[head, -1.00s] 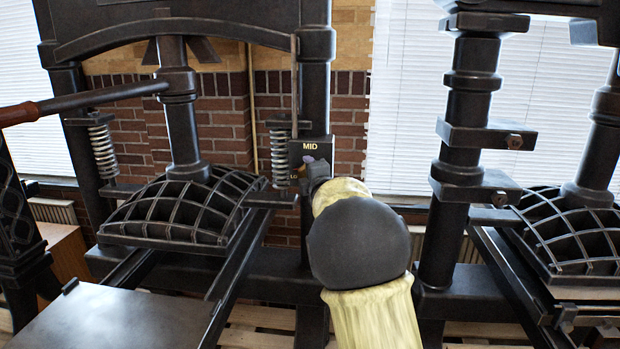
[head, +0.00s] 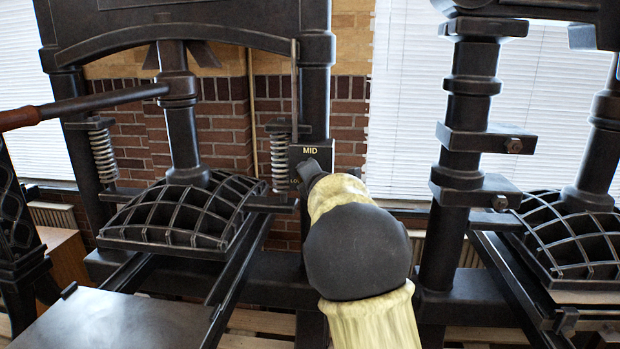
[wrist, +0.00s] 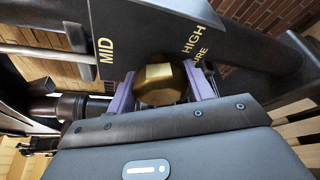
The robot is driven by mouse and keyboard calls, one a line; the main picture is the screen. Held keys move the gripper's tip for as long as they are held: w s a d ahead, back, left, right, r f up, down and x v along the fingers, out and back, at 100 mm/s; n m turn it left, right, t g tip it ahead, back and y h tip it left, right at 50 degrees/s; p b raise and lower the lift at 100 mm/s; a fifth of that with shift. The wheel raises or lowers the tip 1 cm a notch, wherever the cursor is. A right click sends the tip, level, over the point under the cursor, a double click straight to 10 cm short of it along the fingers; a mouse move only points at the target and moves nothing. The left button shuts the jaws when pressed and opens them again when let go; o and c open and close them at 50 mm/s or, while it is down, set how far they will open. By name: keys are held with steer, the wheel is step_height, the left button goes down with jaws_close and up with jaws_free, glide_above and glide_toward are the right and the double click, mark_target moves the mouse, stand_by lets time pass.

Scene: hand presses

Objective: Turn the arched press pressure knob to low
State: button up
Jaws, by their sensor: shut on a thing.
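The arched press (head: 175,28) stands at the left in the head view, with its dark label plate (head: 324,156) on the right column. The plate reads MID at the top and LO at its lower left. In the wrist view the plate (wrist: 150,25) reads MID on the left and HIGH on the right. The brass pressure knob (wrist: 160,84) sits between the two purple fingers of my gripper (wrist: 163,92), which is shut on it. In the head view my gripper (head: 312,174) hides the knob. I cannot tell which label the knob points at.
A coil spring (head: 280,160) stands just left of the plate. A ribbed domed platen (head: 185,212) is lower left, and a long lever (head: 100,100) crosses at the left. A second press's column (head: 460,150) stands to the right of my arm.

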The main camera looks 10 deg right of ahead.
steer(key=shift+f, duration=0.15)
steer(key=o, duration=1)
steer(key=shift+c, duration=0.2)
steer(key=s+r+b, duration=0.1)
steer(key=s+b, duration=0.2)
steer(key=s, duration=0.5)
steer(key=s+r+b, duration=0.2)
steer(key=s+b, duration=0.2)
steer(key=s, duration=0.5)
steer(key=shift+d+r, duration=0.2)
steer(key=shift+r, duration=0.05)
